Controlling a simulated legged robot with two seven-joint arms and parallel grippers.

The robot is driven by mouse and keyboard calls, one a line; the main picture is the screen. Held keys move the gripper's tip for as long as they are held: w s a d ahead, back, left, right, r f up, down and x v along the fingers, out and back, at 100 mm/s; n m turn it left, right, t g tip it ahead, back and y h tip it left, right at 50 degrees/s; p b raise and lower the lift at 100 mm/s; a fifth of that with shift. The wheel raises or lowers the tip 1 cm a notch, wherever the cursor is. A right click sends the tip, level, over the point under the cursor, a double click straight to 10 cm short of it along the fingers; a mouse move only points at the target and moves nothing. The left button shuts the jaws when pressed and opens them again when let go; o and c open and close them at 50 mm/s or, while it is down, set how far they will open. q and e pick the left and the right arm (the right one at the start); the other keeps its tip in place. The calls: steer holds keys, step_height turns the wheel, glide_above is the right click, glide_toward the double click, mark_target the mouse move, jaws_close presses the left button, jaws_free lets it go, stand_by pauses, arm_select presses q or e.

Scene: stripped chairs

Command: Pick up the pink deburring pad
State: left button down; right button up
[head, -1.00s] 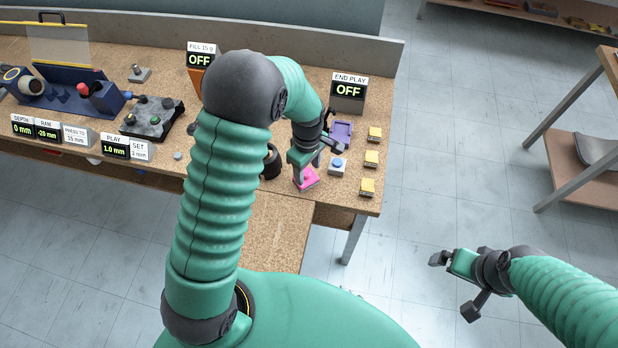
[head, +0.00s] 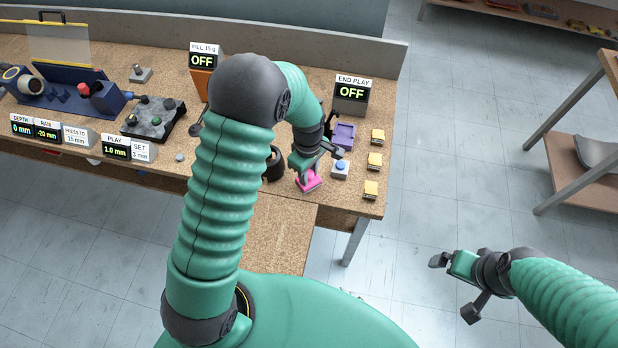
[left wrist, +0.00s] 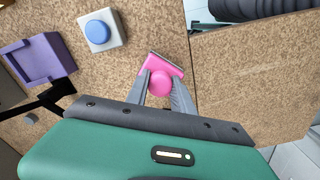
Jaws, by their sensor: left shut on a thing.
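The pink deburring pad (head: 309,181) is at the front right of the cork-topped workbench, under my left gripper (head: 307,178). In the left wrist view the pad (left wrist: 164,66) has a round pink knob (left wrist: 161,83) on it. My left gripper's two grey fingers (left wrist: 163,92) stand on either side of the knob and are shut on it. I cannot tell whether the pad touches the bench or is just above it. My right gripper (head: 452,284) is open and empty above the floor, away from the bench.
A block with a blue button (head: 340,169) stands close right of the pad, with a purple tray (head: 342,136) behind it. Several yellow blocks (head: 375,161) line the bench's right edge. A dark ring-shaped thing (head: 273,163) is just left of my gripper.

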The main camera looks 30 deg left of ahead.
arm_select(q)
steer(key=shift+a+r, duration=0.1)
steer(key=shift+r, duration=0.45)
step_height(320, 180, up, 2)
steer(key=shift+w+r, duration=0.1)
steer(key=shift+r, duration=0.05)
steer(key=s+r+b, duration=0.1)
steer(key=s, duration=1.5)
steer(key=shift+a+r, duration=0.3)
steer(key=shift+a, duration=0.05)
steer(key=shift+s, duration=0.1)
